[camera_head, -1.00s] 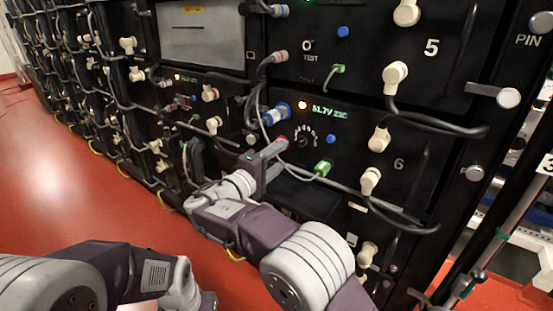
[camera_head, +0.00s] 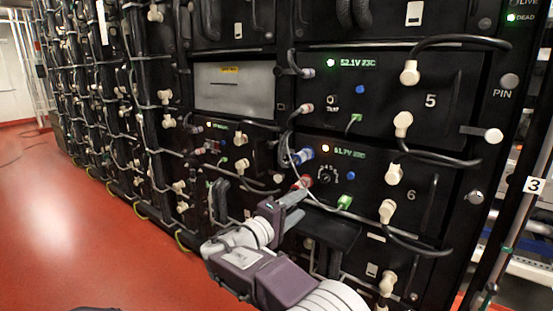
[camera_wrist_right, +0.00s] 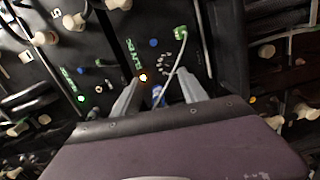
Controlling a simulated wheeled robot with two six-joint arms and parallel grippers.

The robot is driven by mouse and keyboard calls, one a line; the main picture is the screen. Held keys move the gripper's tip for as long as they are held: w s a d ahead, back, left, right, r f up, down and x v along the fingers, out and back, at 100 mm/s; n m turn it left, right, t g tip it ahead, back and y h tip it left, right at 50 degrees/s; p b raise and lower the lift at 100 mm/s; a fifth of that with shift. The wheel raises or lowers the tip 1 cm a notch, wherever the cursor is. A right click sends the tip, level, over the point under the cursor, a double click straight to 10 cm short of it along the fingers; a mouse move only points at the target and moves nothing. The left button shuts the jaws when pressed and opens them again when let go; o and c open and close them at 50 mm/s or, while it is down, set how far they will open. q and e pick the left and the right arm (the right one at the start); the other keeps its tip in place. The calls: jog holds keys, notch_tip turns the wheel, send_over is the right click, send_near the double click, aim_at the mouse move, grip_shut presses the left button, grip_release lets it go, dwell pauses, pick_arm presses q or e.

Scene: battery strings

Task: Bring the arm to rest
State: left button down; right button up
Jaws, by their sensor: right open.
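My right gripper (camera_head: 298,204) is in front of the battery rack, low and left of the module marked 6 (camera_head: 380,190). In the right wrist view the open fingers (camera_wrist_right: 160,90) point at the module's front. Whether a finger touches the rack or the thin white cable cannot be told. My left gripper is not in view.
The module marked 5 (camera_head: 385,92) is above module 6, with cream plugs and black cables on its right. A green plug (camera_head: 345,202) sits on module 6. A grey blank panel (camera_head: 234,90) is at left. Red floor (camera_head: 90,225) is clear on the left.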

jog(key=s+d+r+m+g+h, duration=0.2)
jog(key=d+m+g, duration=0.1)
jog(key=d, duration=0.9)
jog(key=s+d+f+m+g+y+p, duration=0.2)
jog(key=s+d+f+g+y, duration=0.2)
jog(key=s+d+f+g, duration=0.7)
jog(key=s+a+f+m+y, duration=0.2)
jog(key=s+a+f+y, duration=0.3)
jog(key=s+f, duration=0.4)
jog(key=s+a+f+m+y, duration=0.2)
jog(key=s+a+f+y, duration=0.25)
jog(key=s+f, duration=0.5)
notch_tip(320, 180, up, 39)
jog(key=w+a+t+p, duration=0.1)
jog(key=p, duration=3.7)
jog(key=shift+w+a+f+t, duration=0.2)
jog(key=shift+w+t, duration=0.1)
jog(key=shift+w, duration=0.1)
